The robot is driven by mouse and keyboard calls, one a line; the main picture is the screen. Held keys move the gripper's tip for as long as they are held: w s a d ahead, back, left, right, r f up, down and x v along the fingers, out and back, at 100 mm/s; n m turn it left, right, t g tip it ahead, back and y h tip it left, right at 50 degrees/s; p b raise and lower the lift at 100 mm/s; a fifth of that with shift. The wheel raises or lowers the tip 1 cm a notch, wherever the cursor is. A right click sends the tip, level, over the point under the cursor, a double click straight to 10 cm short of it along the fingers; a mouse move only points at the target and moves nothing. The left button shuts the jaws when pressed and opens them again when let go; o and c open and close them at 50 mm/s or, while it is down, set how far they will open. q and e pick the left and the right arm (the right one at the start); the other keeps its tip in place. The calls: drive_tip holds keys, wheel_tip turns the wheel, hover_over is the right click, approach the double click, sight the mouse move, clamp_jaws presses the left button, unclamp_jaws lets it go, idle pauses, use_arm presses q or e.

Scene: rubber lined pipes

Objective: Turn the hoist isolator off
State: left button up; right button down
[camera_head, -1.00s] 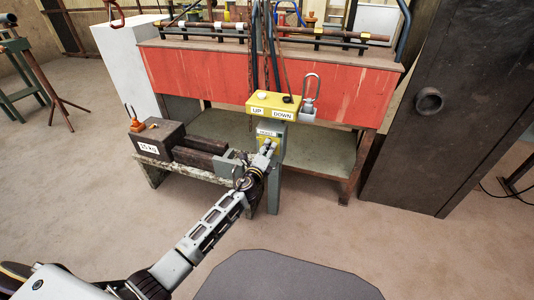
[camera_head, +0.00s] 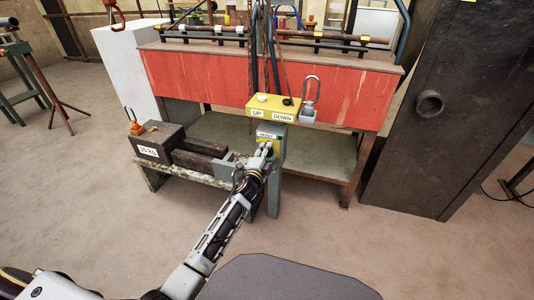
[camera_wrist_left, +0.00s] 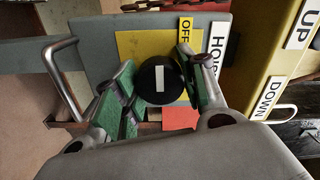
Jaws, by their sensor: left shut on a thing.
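The hoist isolator is a grey box (camera_head: 278,129) on a grey post, below the yellow UP/DOWN control box (camera_head: 272,104). In the left wrist view its yellow plate (camera_wrist_left: 133,43) carries a round black knob (camera_wrist_left: 157,88) with a white bar, upright in that picture. An OFF label (camera_wrist_left: 185,28) sits at the plate's upper right corner, beside a partly hidden white label. My left gripper (camera_head: 267,148) is at the isolator's front. In the wrist view its green-padded fingers (camera_wrist_left: 155,92) are on either side of the knob, shut on it. My right gripper is not in view.
A 15 kg block (camera_head: 160,141) sits on a low bench left of the isolator. A red-fronted workbench (camera_head: 210,75) stands behind. A dark cabinet (camera_head: 430,140) stands at right. The floor in front is open.

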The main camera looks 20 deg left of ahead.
use_arm(q)
drive_tip(key=shift+f, duration=0.1)
idle(0.3)
drive_tip(key=o, duration=1)
drive_tip(key=shift+o, duration=0.2)
drive_tip(key=shift+s, duration=0.15)
drive_tip(key=s, duration=1.1)
drive_tip(key=shift+s+a, duration=0.2)
drive_tip(key=shift+s, duration=0.2)
